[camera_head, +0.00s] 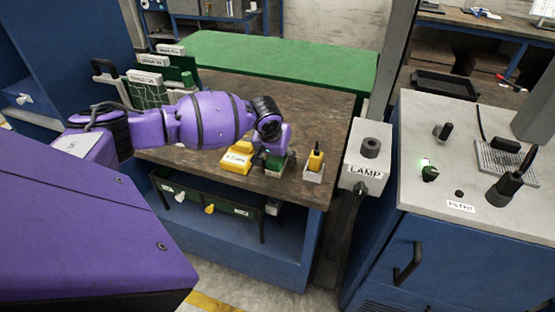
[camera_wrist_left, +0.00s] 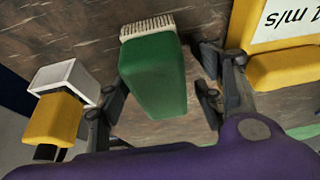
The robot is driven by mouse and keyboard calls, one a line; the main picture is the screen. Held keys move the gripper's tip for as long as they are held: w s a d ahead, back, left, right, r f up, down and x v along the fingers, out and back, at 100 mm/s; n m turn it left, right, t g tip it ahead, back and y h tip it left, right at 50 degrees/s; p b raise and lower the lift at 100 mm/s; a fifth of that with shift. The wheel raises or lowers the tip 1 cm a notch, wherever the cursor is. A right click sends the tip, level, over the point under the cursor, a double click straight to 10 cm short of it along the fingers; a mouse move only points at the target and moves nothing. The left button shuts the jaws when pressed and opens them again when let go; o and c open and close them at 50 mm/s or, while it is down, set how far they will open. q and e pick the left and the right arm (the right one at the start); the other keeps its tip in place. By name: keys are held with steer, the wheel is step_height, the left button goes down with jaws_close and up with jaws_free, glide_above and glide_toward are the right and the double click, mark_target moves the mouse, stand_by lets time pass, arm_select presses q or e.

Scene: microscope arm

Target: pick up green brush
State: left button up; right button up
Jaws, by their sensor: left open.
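The green brush (camera_wrist_left: 155,80) has a solid green body and pale bristles along one end. In the left wrist view it lies between the spread fingers of my left gripper (camera_wrist_left: 160,95), with gaps visible on both sides. In the head view the brush (camera_head: 274,163) shows only partly, on the brown workbench below my left gripper (camera_head: 272,148), which hides some of it. My left gripper is open and holds nothing. Whether its fingertips reach down beside the brush is hard to tell. My right gripper is in neither view.
A yellow meter (camera_head: 236,162) stands close left of the brush. A white holder with a yellow-and-black tool (camera_head: 315,160) stands to the right. The lamp box (camera_head: 368,150) is beyond the bench's right edge. A green rack (camera_head: 210,196) hangs below. Bare bench (camera_head: 325,110) lies behind.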

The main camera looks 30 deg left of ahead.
arm_select(q)
steer(key=c, duration=1.3)
steer(key=shift+r, duration=0.3)
step_height(320, 180, up, 3)
steer(key=shift+w+r, duration=0.1)
steer(key=shift+r, duration=0.05)
steer(key=s+d+r, duration=0.4)
steer(key=d+r, duration=0.5)
steer(key=d, duration=0.4)
steer(key=shift+d+r, duration=0.2)
steer(key=shift+r, duration=0.1)
